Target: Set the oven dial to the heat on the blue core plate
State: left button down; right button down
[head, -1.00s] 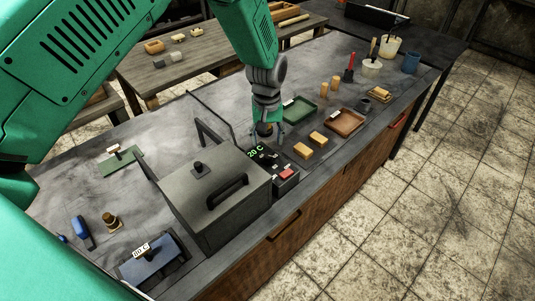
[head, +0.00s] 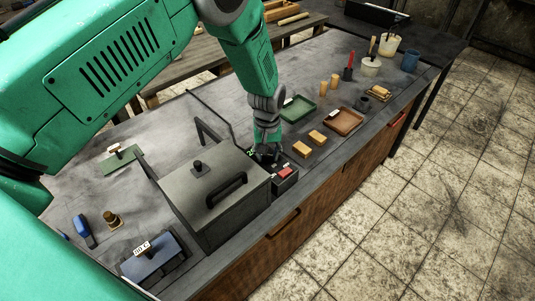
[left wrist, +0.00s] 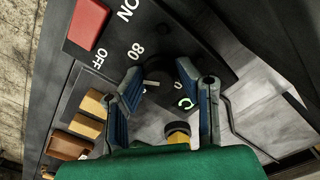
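The blue core plate (head: 150,262) lies at the near left of the bench with a small white label (head: 141,248); the label appears to read 80 C. The grey oven (head: 212,198) stands beside it, with its dark control panel (head: 285,182) on its right side. My left gripper (head: 267,158) is low over the panel and hides the dial and most of the display in the head view. In the left wrist view, the dark dial (left wrist: 159,76) lies between the open fingertips of the gripper (left wrist: 160,84), near the printed 80. Finger contact is unclear. My right gripper is not seen.
A red switch (left wrist: 87,24) is on the panel by ON and OFF marks. A green tray (head: 299,109), a brown tray (head: 344,122) and yellow blocks (head: 302,149) lie right of the gripper. A green plate (head: 118,160) lies on the left, where the bench is fairly clear.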

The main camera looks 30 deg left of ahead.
aim_at(268, 154)
pick_arm(q)
jog(key=shift+m, duration=0.4)
jog(key=shift+m+b, duration=0.45)
jog(key=shift+m, duration=2.05)
jog(key=c, duration=1.2)
grip_release()
jog(key=shift+r, duration=0.1)
notch_tip(268, 154, up, 12)
jog(key=shift+f, duration=0.1)
